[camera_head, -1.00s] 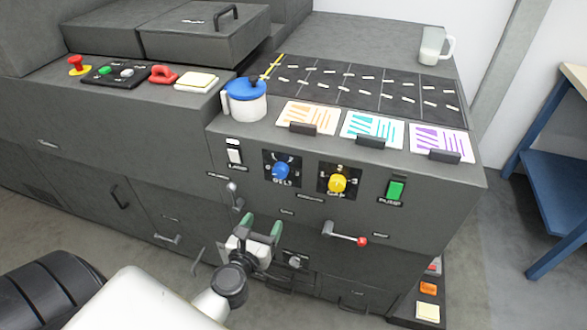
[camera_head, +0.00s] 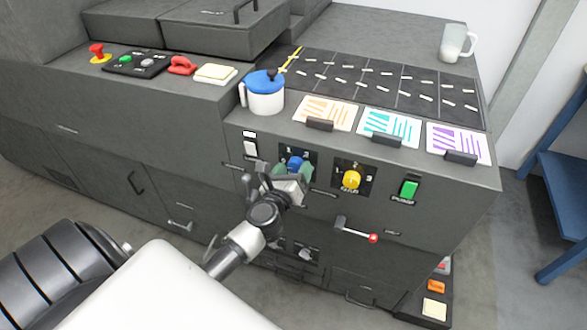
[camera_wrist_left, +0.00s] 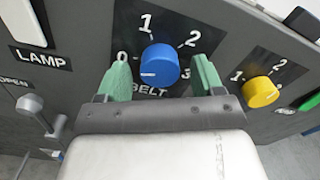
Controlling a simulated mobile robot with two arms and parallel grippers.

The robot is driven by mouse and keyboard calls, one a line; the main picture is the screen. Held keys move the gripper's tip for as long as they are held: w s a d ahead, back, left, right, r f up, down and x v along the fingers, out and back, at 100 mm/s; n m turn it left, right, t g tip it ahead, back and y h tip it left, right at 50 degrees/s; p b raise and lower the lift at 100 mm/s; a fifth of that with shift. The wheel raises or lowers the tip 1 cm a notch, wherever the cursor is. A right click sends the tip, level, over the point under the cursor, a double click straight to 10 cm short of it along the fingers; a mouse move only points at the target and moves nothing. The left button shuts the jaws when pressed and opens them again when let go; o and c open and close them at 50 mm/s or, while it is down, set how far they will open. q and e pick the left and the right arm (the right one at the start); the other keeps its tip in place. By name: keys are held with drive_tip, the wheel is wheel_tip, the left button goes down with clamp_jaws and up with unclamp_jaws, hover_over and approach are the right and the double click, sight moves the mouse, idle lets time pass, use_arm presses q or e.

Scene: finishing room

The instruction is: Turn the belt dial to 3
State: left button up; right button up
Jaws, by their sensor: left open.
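The blue belt dial (camera_head: 295,161) sits on the machine's front panel, partly hidden by my gripper in the head view. In the left wrist view the dial (camera_wrist_left: 159,64) shows whole, with BELT below it and the marks 0, 1, 2 and 3 around it. A small white mark on the dial's lower left lies on the side of the 0. My left gripper (camera_head: 292,171) is open, and in the left wrist view its green fingers (camera_wrist_left: 163,78) stand either side of the dial, with gaps visible. My right gripper is not in view.
The yellow dial (camera_head: 352,180) is to the right, then a green switch (camera_head: 409,188). The lamp switch (camera_head: 250,146) is to the left. A red-tipped lever (camera_head: 357,230) sticks out below. A blue-lidded pot (camera_head: 264,97) stands on the ledge above.

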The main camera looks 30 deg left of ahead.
use_arm(q)
drive_tip(key=shift+w, duration=0.1)
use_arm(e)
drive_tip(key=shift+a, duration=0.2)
use_arm(q)
drive_tip(key=shift+c, duration=0.6)
drive_tip(key=c, duration=0.8)
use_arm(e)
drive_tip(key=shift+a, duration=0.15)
use_arm(q)
drive_tip(key=shift+m, duration=0.3)
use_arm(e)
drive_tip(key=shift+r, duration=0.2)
